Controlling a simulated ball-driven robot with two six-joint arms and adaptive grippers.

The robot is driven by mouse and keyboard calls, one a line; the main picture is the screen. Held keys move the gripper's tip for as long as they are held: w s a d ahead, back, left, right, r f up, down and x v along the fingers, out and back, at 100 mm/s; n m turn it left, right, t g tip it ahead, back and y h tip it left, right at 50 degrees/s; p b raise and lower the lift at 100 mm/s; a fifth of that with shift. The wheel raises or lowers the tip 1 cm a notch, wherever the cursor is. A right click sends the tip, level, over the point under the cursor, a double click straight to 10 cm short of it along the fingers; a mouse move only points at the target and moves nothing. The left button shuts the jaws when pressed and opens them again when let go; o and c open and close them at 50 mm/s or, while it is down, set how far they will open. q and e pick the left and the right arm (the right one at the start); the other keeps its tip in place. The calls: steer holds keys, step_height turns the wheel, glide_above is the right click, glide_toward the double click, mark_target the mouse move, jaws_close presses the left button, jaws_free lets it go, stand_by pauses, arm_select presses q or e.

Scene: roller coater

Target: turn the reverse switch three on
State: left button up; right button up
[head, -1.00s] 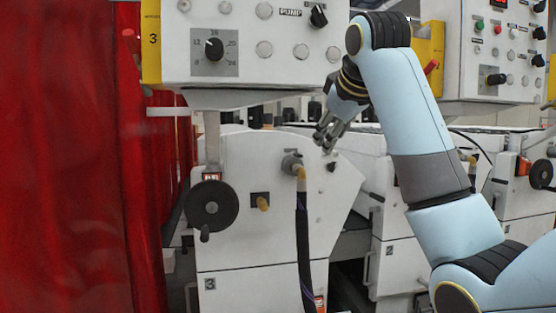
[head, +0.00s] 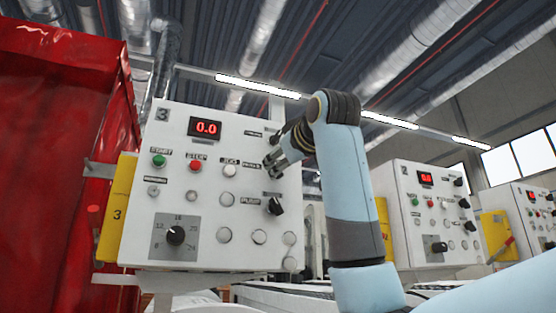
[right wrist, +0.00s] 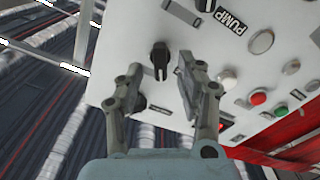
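The white control panel marked 3 (head: 215,262) fills the middle of the head view, with a red 0.0 display. My right gripper (head: 275,161) is in front of its upper right part, beside a black switch (head: 275,137). In the right wrist view my right gripper (right wrist: 160,68) is open, with its fingers apart on either side of a black switch (right wrist: 160,52). I cannot tell whether they touch it. The label for this switch cannot be read, so I cannot confirm it is the reverse switch. My left gripper is not in view.
Below is a black PUMP knob (head: 275,206). A speed dial (head: 175,236), green start button (head: 159,160) and red stop button (head: 195,166) are further left. A red curtain (head: 55,180) hangs at the left. Similar panels (head: 430,215) stand at the right.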

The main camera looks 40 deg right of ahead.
steer(key=shift+x, duration=1)
steer(key=shift+c, duration=0.4)
jaws_close()
